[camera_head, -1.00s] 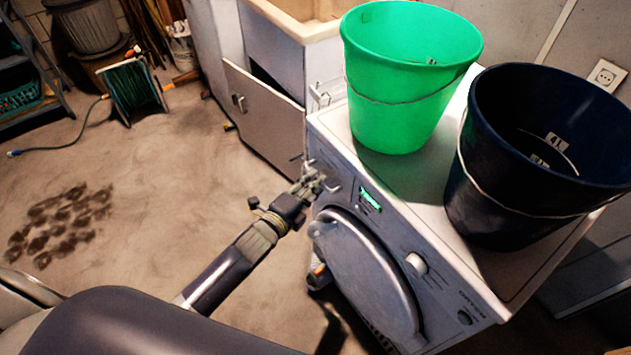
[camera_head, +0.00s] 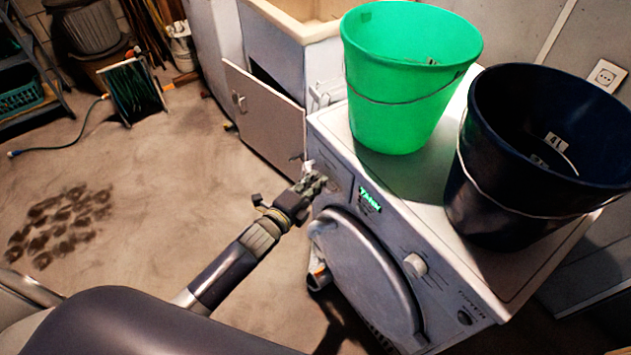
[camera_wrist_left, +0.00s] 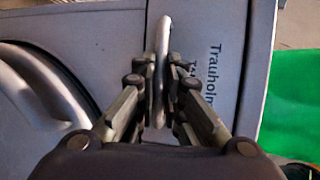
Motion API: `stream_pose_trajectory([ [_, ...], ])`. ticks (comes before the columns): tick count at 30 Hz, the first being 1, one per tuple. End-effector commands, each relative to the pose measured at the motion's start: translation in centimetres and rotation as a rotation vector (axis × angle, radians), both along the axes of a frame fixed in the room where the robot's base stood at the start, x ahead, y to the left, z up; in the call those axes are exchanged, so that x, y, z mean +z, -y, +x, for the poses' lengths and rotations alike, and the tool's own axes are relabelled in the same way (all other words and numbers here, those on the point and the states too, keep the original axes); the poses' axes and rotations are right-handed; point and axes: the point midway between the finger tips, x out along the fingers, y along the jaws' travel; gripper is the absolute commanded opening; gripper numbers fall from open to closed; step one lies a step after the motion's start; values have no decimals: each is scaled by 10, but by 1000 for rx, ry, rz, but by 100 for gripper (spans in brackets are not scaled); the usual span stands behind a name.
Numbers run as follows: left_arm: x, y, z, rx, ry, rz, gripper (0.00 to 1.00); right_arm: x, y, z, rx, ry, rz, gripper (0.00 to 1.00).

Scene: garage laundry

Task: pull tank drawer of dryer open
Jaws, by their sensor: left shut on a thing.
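The dryer (camera_head: 440,270) is a white front-loading machine with a round door and a lit green display. Its tank drawer (camera_wrist_left: 205,75) is the light panel with printed lettering at the machine's upper left corner. The drawer's handle (camera_wrist_left: 163,60) is a slim raised bar, seen in the left wrist view. My left gripper (camera_head: 318,182) is at the drawer front in the head view. In the left wrist view its fingers (camera_wrist_left: 162,80) are closed on both sides of the handle. The drawer looks flush with the machine's front. My right gripper is out of view.
A green bucket (camera_head: 405,85) and a dark blue bucket (camera_head: 530,165) stand on top of the dryer. A cabinet with an ajar door (camera_head: 262,120) and a sink (camera_head: 300,22) are beside it.

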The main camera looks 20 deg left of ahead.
Motion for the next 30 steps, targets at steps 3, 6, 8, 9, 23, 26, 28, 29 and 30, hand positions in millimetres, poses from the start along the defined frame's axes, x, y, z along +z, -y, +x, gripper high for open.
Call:
stream_pose_trajectory([
  [3, 0, -9, -12, 1, -5, 2, 0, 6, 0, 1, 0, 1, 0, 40],
  [6, 1, -20, -26, 1, -6, 5, 0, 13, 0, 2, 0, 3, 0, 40],
  [8, 1, -28, -36, 1, -7, 4, 0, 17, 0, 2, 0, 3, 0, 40],
  [9, 1, -34, -44, 1, -8, 5, 0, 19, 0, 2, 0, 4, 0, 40],
  [23, 0, -98, -125, 1, -6, 3, 0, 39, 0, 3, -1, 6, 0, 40],
  [26, 0, -107, -137, 1, -6, 2, 0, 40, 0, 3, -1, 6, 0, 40],
  [28, 0, -111, -143, 1, -4, 1, 0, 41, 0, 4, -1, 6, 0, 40],
  [29, 0, -113, -145, 1, -4, 1, 0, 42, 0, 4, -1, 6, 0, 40],
  [30, -1, -115, -148, 1, -4, 1, 0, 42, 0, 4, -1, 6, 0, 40],
])
